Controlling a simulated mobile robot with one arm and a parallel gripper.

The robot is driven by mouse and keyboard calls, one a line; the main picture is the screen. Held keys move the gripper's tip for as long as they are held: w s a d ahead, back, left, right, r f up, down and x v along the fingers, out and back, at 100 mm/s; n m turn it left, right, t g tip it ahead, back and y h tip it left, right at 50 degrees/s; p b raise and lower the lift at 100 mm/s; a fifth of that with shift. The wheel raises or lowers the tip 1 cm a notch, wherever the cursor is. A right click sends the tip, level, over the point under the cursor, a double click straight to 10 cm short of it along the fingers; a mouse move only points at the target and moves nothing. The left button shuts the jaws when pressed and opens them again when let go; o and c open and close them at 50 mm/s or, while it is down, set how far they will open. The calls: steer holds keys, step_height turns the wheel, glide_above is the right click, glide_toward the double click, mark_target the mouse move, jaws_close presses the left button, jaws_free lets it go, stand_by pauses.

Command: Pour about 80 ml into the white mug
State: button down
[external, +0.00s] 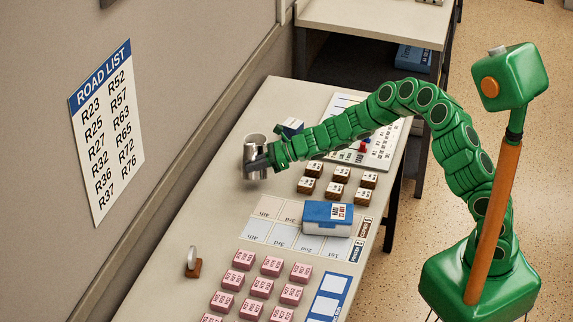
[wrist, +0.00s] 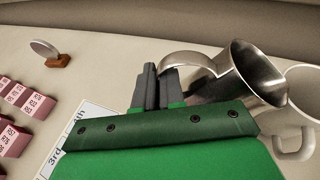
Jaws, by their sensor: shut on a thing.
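A shiny metal pitcher (external: 250,168) is at the end of my arm near the wall side of the table. In the wrist view the pitcher (wrist: 262,82) looks tilted to the right, its mouth toward the white mug (wrist: 301,85). My gripper (wrist: 160,80) is shut on the pitcher's handle; in the external view my gripper (external: 262,161) partly covers the pitcher. The mug stands close at the right, cut off by the picture edge, its handle toward me. I cannot clearly separate the mug in the external view. No liquid or stream is visible.
A blue and white box (external: 328,218) sits on the printed mat. Brown-sided blocks (external: 339,174) stand near my arm, and several pink blocks (external: 262,287) at the front. A small round white thing on a brown base (external: 193,262) stands near the wall.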

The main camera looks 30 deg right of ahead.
mark_target(255, 150)
steer(key=r, duration=0.1)
steer(key=w+r, duration=0.1)
steer(key=d+m, duration=0.1)
steer(key=shift+w+r+g+y, duration=0.25)
steer(key=shift+r+g+y, duration=0.05)
steer(key=shift+r, duration=0.1)
steer(key=r, duration=0.1)
steer(key=w+r+m+p, duration=0.1)
steer(key=r+m, duration=0.1)
steer(key=shift+w+d+g+y+p, duration=0.25)
steer(key=shift+d+g+y+p, duration=0.05)
steer(key=shift+g+y+p, duration=0.1)
steer(key=shift+w+d+r+m, duration=0.15)
steer(key=shift+w+r+m, duration=0.05)
steer(key=shift+m, duration=0.3)
steer(key=shift+w+r, duration=0.1)
steer(key=shift+w+d+m+g+y+p, duration=0.1)
steer(key=shift+w+m+g+y+p, duration=0.1)
steer(key=shift+m+g+y+p, duration=0.3)
steer(key=shift+w+d+r+p, duration=0.15)
steer(key=shift+w+r+p, duration=0.2)
steer(key=shift+p, duration=0.1)
steer(key=shift+r+m, duration=0.1)
steer(key=shift+m, duration=0.2)
steer(key=shift+w+r, duration=0.1)
